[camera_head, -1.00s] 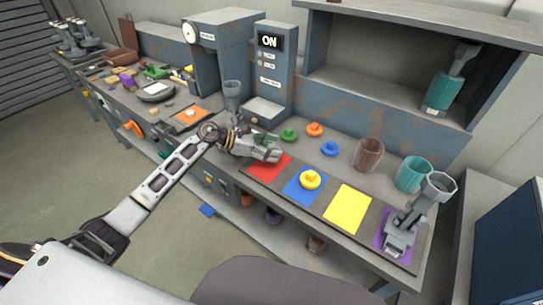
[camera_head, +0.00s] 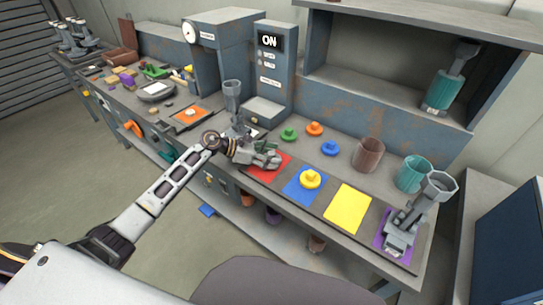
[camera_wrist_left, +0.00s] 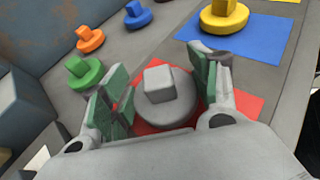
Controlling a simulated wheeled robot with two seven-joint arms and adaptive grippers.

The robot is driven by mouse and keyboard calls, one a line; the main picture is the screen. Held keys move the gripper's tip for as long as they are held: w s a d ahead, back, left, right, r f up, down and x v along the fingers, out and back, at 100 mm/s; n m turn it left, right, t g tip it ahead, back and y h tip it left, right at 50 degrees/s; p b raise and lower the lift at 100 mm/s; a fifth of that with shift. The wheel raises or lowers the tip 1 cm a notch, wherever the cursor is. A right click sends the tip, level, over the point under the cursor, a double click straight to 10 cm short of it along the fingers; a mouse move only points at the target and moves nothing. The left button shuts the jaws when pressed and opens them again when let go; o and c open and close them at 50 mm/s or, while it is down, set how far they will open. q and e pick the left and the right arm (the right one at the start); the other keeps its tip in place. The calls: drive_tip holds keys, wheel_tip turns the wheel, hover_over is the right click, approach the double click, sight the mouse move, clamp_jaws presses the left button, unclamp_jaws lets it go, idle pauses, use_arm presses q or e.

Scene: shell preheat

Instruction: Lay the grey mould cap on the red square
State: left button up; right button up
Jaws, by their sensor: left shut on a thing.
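My left gripper (camera_head: 266,158) is over the red square (camera_head: 277,170) on the workbench. In the left wrist view, its green-padded fingers (camera_wrist_left: 164,92) are shut on the grey mould cap (camera_wrist_left: 158,82), a round disc with a blocky knob. The cap is over the red square, and red (camera_wrist_left: 243,106) shows around it. The cap looks level; I cannot tell whether it touches the square. In the head view the gripper mostly hides the cap. My right gripper is not in view.
A yellow cap (camera_head: 310,179) sits on the blue square (camera_head: 299,195). The yellow square (camera_head: 348,207) is bare. A grey device (camera_head: 402,237) stands on the purple square. Green (camera_head: 289,133), orange (camera_head: 314,129) and blue (camera_head: 330,149) caps lie behind, near a brown cup (camera_head: 368,154).

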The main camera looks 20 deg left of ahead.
use_arm(q)
drive_tip(key=o, duration=1)
